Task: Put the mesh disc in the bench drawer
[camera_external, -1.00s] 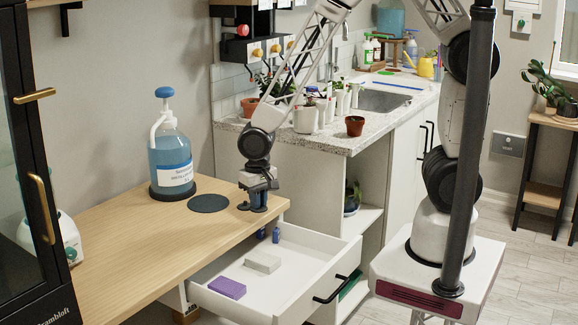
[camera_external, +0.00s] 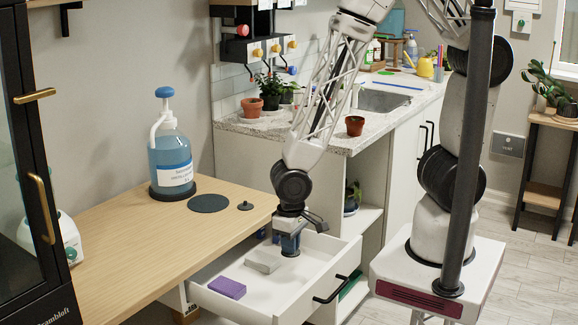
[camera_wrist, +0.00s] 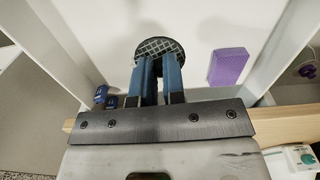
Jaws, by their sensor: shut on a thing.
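My gripper (camera_external: 290,250) points down over the inside of the open bench drawer (camera_external: 297,285). In the wrist view, its blue fingers (camera_wrist: 160,75) are shut on the mesh disc (camera_wrist: 160,44), a round grey grid with a dark rim, which shows beyond the fingertips. In the external view I cannot make out the disc at the fingertips. The drawer's white floor shows behind the disc in the wrist view (camera_wrist: 198,28). How high the disc is above that floor I cannot tell.
The drawer holds a purple block (camera_external: 228,287), a pale grey block (camera_external: 263,262) and small blue items (camera_wrist: 103,98). On the bench (camera_external: 130,235) are a pump bottle (camera_external: 172,160), a flat dark disc (camera_external: 208,203) and a small dark knobbed piece (camera_external: 245,206).

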